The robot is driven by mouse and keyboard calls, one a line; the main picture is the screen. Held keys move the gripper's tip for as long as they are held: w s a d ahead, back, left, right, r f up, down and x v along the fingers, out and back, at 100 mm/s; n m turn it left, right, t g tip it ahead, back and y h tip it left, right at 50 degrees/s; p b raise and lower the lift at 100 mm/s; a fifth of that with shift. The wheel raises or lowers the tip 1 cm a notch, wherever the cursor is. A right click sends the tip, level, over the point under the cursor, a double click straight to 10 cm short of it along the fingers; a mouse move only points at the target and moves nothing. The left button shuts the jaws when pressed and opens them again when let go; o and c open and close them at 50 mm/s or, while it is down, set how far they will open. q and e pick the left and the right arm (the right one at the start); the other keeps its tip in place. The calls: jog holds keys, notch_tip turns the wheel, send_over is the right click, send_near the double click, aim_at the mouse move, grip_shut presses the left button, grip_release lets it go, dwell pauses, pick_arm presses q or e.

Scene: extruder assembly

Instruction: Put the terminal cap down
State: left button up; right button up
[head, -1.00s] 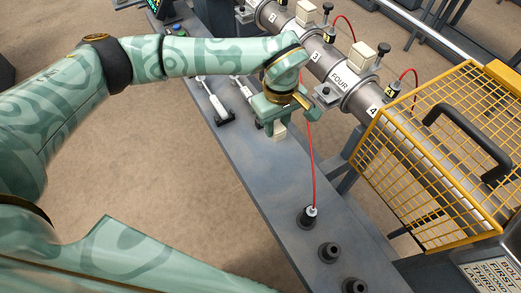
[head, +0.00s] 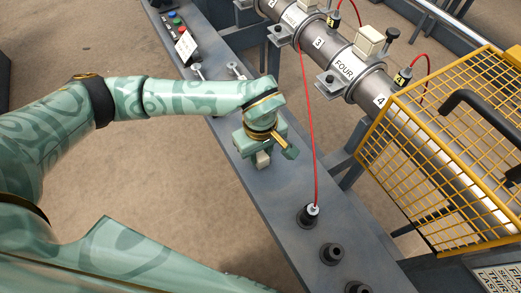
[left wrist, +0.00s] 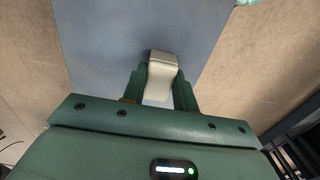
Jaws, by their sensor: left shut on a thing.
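The terminal cap (head: 263,160) is a small cream block. It is between the fingers of my left gripper (head: 258,150), which is shut on it, over the grey bench top. The cap also shows in the left wrist view (left wrist: 161,72), between the two green fingers (left wrist: 160,92), with the bench surface behind it. I cannot tell whether the cap touches the bench. My right gripper is not in view.
The grey bench (head: 285,225) has black sockets (head: 332,253) along its near part; a red cable (head: 314,150) ends in one. A barrel (head: 345,75) with numbered zones and cream caps (head: 370,40) runs behind. A yellow mesh guard (head: 440,150) stands at right.

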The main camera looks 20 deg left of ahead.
aim_at(260, 154)
pick_arm(q)
jog(key=o, duration=1.1)
notch_tip(260, 154, up, 12)
jog(key=p, duration=0.5)
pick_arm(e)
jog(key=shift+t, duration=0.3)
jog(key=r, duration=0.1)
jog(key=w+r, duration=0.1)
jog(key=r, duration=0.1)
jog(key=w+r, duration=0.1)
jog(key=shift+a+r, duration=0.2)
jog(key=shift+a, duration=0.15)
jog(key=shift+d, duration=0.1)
